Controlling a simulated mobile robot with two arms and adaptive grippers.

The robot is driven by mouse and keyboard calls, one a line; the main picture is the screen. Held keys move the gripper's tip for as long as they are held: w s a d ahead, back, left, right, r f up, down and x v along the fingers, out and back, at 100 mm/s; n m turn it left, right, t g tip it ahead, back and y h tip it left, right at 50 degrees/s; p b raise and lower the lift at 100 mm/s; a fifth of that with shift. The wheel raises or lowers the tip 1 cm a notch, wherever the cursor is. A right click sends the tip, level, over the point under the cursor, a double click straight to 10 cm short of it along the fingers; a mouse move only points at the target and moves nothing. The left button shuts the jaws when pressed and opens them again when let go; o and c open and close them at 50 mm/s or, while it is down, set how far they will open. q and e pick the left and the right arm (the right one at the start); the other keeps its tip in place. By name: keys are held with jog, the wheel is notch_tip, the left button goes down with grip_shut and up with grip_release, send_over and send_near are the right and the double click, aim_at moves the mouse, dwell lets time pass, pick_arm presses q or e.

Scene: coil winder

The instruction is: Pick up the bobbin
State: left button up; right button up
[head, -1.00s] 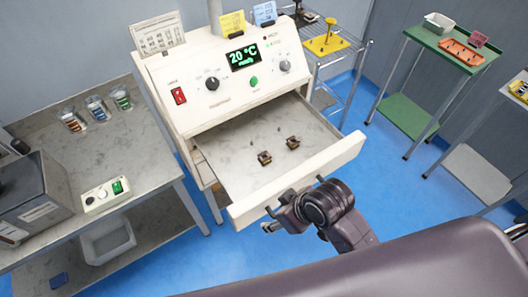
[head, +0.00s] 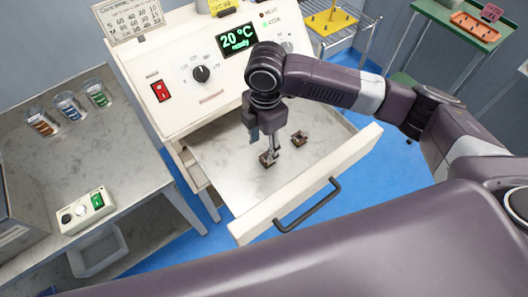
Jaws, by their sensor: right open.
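Two small dark brown bobbins with copper-coloured parts sit in the open drawer. The nearer bobbin (head: 266,161) is right under my right gripper (head: 270,148). The farther bobbin (head: 299,138) sits a little to the right and back, clear of the gripper. My right gripper points down into the drawer, open, with its fingertips at the nearer bobbin. The fingers partly cover this bobbin, and I cannot tell whether they touch it. My left gripper is out of view.
The drawer (head: 222,150) is pulled out, with its front wall and dark handle (head: 309,207) towards me. The white machine (head: 185,62) stands behind it. A grey table (head: 125,140) with jars and a small control box (head: 86,209) is at left.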

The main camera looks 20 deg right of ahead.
aim_at(263, 157)
jog(key=f, duration=0.1)
jog(key=d+f+p, duration=0.1)
jog(key=f, duration=0.1)
jog(key=shift+w, duration=0.15)
jog(key=f, duration=0.2)
jog(key=f+p, duration=0.1)
jog(key=shift+d+f, duration=0.2)
jog(key=shift+f, duration=0.45)
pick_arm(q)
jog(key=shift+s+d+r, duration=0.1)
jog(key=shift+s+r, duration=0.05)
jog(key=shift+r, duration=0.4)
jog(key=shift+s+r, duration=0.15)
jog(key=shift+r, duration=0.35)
pick_arm(e)
jog(key=shift+f, duration=0.1)
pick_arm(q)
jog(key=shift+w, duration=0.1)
pick_arm(e)
jog(key=shift+c, duration=0.3)
jog(key=c, duration=1.1)
